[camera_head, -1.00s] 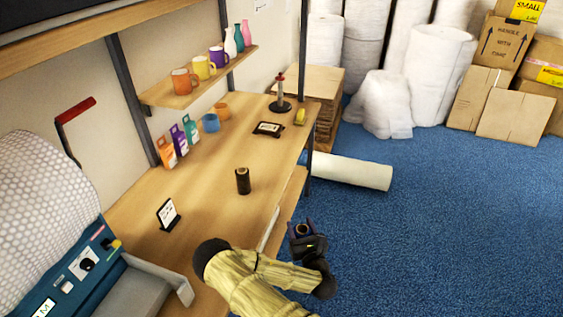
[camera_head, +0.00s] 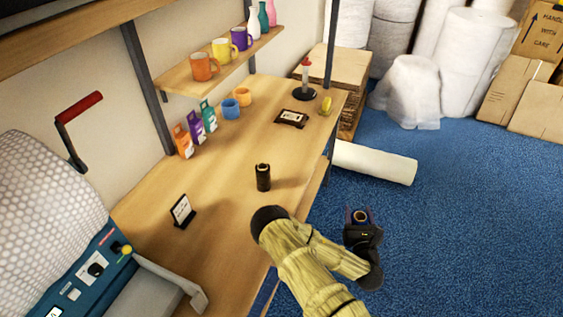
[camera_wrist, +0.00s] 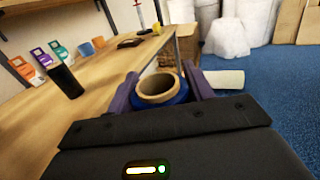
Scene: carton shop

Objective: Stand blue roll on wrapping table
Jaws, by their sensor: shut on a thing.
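My gripper (camera_head: 361,217) is shut on the blue roll (camera_wrist: 166,97), with a purple finger on each side of it in the wrist view. The roll shows its open cardboard-coloured end upward; in the head view only its ring end (camera_head: 360,216) shows well. Gripper and roll are off the front edge of the wrapping table (camera_head: 225,205), over the blue floor. A dark roll (camera_head: 263,177) stands upright on the table, left of my gripper; it also shows in the wrist view (camera_wrist: 65,82).
Coloured cartons (camera_head: 196,127), mugs (camera_head: 231,108) and a flat card (camera_head: 291,118) are farther back. Bare tabletop surrounds the dark roll. A white roll (camera_head: 375,163) lies on the floor.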

